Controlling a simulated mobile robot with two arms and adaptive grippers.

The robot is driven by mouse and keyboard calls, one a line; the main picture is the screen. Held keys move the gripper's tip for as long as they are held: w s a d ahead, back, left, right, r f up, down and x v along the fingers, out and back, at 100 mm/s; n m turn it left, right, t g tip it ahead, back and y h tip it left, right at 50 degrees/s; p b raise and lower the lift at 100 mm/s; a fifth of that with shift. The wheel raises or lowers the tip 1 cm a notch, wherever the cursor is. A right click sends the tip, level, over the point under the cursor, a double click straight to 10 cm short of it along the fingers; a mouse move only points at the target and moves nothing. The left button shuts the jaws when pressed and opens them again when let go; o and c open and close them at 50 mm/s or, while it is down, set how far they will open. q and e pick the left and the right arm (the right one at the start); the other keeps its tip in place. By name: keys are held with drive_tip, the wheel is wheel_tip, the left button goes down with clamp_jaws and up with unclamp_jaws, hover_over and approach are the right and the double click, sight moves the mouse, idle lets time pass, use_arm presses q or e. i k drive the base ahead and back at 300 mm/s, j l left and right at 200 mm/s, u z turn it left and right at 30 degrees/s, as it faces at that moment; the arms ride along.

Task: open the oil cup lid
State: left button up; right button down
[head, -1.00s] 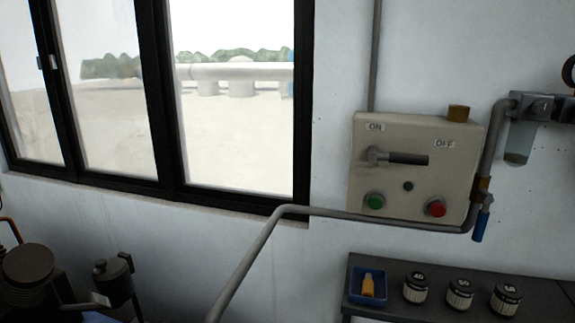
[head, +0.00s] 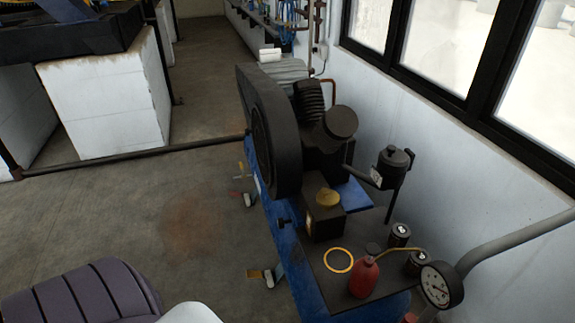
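A pale label is on the pipe side of the cup. A black box with a yellow cap (head: 327,197) sits lower on the compressor's near end. Neither of my grippers is in view.
The black compressor (head: 275,140) stands on a blue base. On the dark plate in front are a red oil can (head: 363,277), a yellow ring (head: 338,260) and small dark jars (head: 398,235). A pressure gauge (head: 440,284) and grey pipe (head: 515,240) stand at right. Open floor lies left.

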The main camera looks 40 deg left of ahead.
sight(325, 196)
drive_tip(key=u, duration=0.95)
drive_tip(key=k+j, duration=0.05)
drive_tip(key=j, duration=0.05)
